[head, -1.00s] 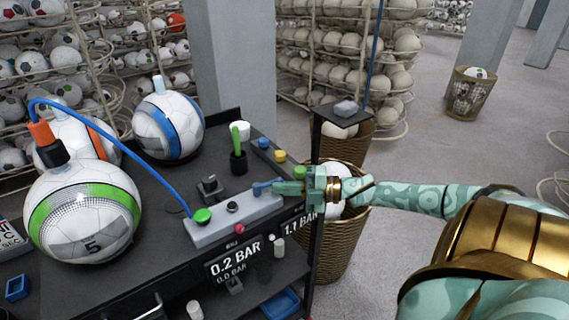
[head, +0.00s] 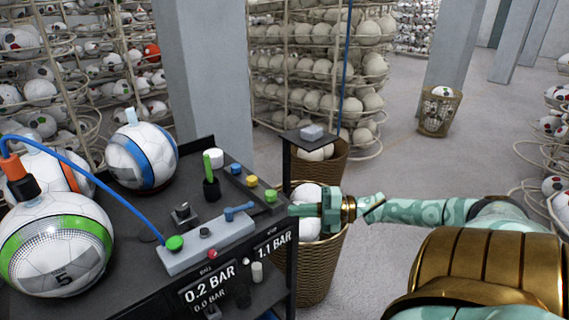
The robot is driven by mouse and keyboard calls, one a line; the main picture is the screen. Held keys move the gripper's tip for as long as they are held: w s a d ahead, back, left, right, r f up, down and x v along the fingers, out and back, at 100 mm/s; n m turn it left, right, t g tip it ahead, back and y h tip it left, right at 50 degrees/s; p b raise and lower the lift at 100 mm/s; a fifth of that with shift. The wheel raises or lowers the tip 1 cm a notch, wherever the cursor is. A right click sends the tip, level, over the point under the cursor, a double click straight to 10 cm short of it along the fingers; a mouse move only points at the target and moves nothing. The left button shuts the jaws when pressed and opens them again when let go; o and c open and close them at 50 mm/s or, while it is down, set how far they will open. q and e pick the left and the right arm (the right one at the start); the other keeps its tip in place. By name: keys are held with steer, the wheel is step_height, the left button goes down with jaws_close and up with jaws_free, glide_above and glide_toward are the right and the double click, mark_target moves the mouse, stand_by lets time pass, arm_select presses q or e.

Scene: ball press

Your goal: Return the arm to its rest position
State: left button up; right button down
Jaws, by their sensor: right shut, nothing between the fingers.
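My right arm (head: 420,211) comes in from the right, teal with gold bands. My right gripper (head: 298,210) is shut and empty. It is just to the right of the dark bench (head: 215,160), in front of a wicker basket. The grey control box (head: 208,246) lies on the bench with a green button (head: 174,243) and a blue lever (head: 238,212). The gripper is apart from the lever. My left gripper is not in view.
Balls with a green band (head: 57,240) and a blue band (head: 143,157) stand on the bench. A blue hose (head: 110,190) runs to the box. A wicker basket (head: 322,262) holding balls stands beside the bench. Clear floor (head: 390,165) lies behind my arm.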

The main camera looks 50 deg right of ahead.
steer(key=shift+s+d, duration=0.1)
steer(key=shift+d, duration=0.25)
stand_by(0.4)
